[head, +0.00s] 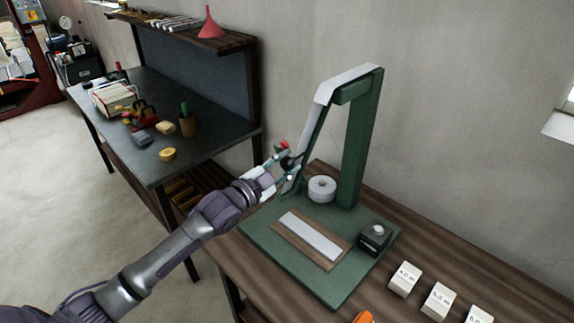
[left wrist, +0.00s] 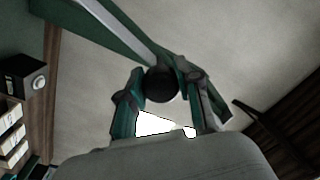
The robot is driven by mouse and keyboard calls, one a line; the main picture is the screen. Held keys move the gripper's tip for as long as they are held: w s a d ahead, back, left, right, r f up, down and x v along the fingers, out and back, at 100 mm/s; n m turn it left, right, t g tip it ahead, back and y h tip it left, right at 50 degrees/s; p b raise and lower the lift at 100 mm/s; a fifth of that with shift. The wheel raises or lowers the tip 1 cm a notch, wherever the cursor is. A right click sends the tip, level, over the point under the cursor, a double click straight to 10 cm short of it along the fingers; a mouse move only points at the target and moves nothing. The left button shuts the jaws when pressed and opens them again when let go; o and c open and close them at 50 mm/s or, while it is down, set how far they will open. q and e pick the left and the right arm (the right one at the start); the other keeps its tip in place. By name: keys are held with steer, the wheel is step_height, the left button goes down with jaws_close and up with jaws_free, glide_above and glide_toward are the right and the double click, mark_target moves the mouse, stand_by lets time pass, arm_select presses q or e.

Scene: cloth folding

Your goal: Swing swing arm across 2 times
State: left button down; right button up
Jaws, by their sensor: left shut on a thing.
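The swing arm (head: 314,128) is a green and pale bar that slopes down to the left from the top of a green post (head: 361,140). Its lower end is by my left gripper (head: 287,168). In the left wrist view, the gripper (left wrist: 163,100) has its fingers on either side of a dark round knob (left wrist: 161,85), and is shut on it. The bar (left wrist: 118,22) runs from the knob to the upper left there. The post stands on a green base plate (head: 340,286). My right gripper is not in view.
On the base plate are a white roll (head: 321,189), a brown pad (head: 287,243) with a pale strip (head: 312,236), and a black box (head: 374,239) with a round top. Small white boxes (head: 405,279) stand at right on the wooden table (head: 476,270). A cluttered workbench (head: 217,113) is at left.

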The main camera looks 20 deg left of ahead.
arm_select(q)
steer(key=shift+a+r, duration=0.15)
steer(key=c, duration=0.8)
jaws_free()
steer(key=shift+o, duration=0.2)
steer(key=shift+s+a, duration=0.1)
steer(key=shift+s, duration=0.25)
steer(key=v, duration=1.1)
steer(key=shift+s, duration=0.1)
